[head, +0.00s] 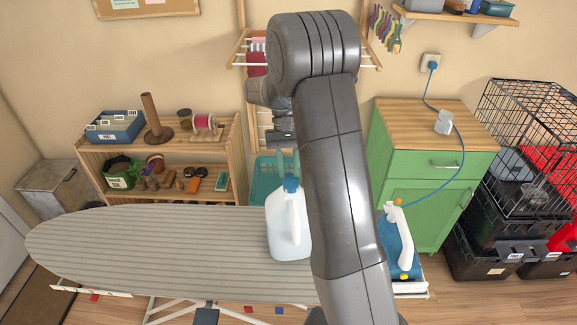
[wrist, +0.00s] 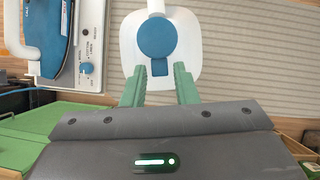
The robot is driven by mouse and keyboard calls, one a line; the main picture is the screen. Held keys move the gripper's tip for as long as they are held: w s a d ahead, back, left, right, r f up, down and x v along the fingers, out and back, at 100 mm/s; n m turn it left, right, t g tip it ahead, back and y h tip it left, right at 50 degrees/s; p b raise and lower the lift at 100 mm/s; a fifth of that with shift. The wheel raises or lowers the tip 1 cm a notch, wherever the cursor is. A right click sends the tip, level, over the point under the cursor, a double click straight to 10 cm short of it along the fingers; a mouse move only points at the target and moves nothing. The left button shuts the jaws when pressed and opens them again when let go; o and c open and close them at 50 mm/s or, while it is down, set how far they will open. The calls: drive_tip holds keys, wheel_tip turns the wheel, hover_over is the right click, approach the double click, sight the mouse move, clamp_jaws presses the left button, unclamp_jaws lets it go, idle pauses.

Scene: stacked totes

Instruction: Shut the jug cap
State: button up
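The white jug (head: 288,228) stands upright on the striped ironing board (head: 150,240), partly behind my arm in the head view. Its blue cap (head: 291,184) is on top. In the wrist view the cap (wrist: 157,38) is a round blue disc with a small blue tab (wrist: 159,68) on the side toward my gripper. I cannot tell whether the cap is fully seated. My gripper (head: 288,160) points down just above the cap. In the wrist view its green fingers (wrist: 158,72) are apart, on either side of the tab, with nothing held.
An iron (head: 401,240) sits on a rest at the board's right end. A green cabinet (head: 420,165) with a corded plug lies behind it, and black crates (head: 490,250) stand at the right. A low wooden shelf (head: 90,160) stands behind the board. The board's left half is clear.

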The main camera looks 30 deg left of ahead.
drive_tip(key=shift+o, duration=0.8)
drive_tip(key=v, duration=1.4)
drive_tip(key=shift+b, duration=0.3)
drive_tip(key=shift+f, duration=0.25)
drive_tip(key=x, duration=1.3)
drive_tip(key=shift+s+d+f+p, duration=0.15)
drive_tip(key=shift+s+f+p, duration=0.05)
drive_tip(key=shift+p, duration=0.1)
